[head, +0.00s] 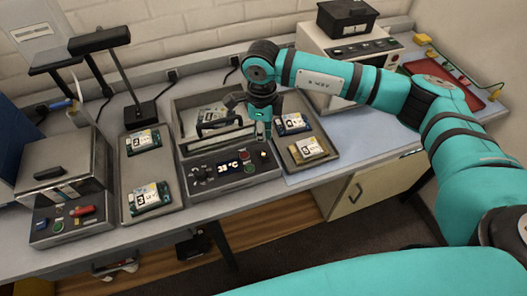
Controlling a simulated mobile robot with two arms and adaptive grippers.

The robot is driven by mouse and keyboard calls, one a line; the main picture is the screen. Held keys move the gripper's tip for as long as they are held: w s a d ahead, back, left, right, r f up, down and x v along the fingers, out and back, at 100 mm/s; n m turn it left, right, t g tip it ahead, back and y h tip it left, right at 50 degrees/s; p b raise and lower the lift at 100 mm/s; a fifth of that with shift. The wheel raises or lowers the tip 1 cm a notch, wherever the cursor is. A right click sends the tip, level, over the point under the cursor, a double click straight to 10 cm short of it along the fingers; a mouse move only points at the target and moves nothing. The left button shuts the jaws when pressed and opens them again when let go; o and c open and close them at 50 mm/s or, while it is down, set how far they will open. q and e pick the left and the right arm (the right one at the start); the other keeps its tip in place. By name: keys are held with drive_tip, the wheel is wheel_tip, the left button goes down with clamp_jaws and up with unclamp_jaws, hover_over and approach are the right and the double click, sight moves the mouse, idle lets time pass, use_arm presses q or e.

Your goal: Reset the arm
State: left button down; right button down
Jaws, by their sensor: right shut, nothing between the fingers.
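My right arm (340,80) reaches in from the right in the head view, bent at the elbow. The gripper is shut and holds nothing. It hangs just left of the tray (320,137) with two boards. I cannot tell whether it touches the device. My left gripper is not in view.
Boards lie on a left tray (165,188) and on the right tray. A metal box device (65,185) stands far left. A white machine (345,50) with a black box on top stands behind my arm. A red tray (465,85) lies far right. The table's front right is clear.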

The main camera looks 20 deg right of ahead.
drive_tip(key=shift+r, duration=0.65)
